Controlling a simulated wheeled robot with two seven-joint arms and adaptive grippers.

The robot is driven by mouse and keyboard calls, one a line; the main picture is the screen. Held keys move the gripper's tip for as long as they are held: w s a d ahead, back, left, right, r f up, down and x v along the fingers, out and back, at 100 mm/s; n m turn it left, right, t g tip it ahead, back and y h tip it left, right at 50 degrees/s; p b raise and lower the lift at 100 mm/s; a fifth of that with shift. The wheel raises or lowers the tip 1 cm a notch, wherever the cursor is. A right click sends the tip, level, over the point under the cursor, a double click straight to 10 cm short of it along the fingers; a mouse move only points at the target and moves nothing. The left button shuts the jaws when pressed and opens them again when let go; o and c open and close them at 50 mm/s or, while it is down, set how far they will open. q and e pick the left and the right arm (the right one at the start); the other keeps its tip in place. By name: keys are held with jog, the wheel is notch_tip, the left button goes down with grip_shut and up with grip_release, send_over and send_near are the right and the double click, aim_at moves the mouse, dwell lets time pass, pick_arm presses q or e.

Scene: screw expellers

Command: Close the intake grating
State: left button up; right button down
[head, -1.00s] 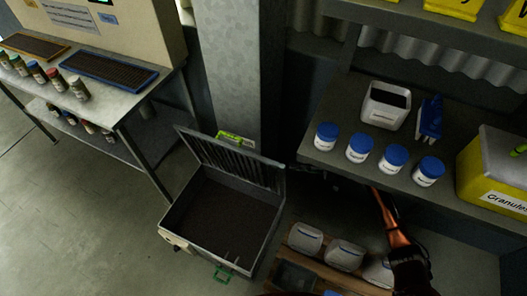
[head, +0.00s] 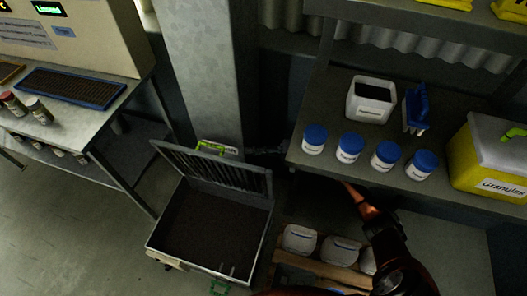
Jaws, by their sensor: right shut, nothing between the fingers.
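The intake grating (head: 213,171) is a dark barred lid in a grey frame, hinged along the back of the intake box (head: 258,243). It stands raised and tilted, and the box below is open, filled with dark material. My right gripper (head: 256,151) is a small dark shape just behind the grating's upper right corner. It is shut and empty, and I cannot tell whether it touches the grating. The shelf hides part of my right arm. My left gripper is not in view.
A grey pillar (head: 202,75) stands behind the box. A shelf (head: 330,117) with blue-lidded jars (head: 349,148) overhangs on the right. A pallet (head: 316,267) with white containers lies right of the box. A bench (head: 100,122) stands left; the floor (head: 70,235) before it is clear.

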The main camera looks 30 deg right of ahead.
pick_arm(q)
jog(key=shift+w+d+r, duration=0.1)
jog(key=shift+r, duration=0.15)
pick_arm(e)
jog(key=s+a, duration=0.2)
jog(key=a, duration=0.1)
jog(key=shift+s+a+f, duration=0.15)
jog(key=shift+s+f, duration=0.15)
jog(key=shift+f, duration=0.1)
jog(key=shift+s, duration=0.1)
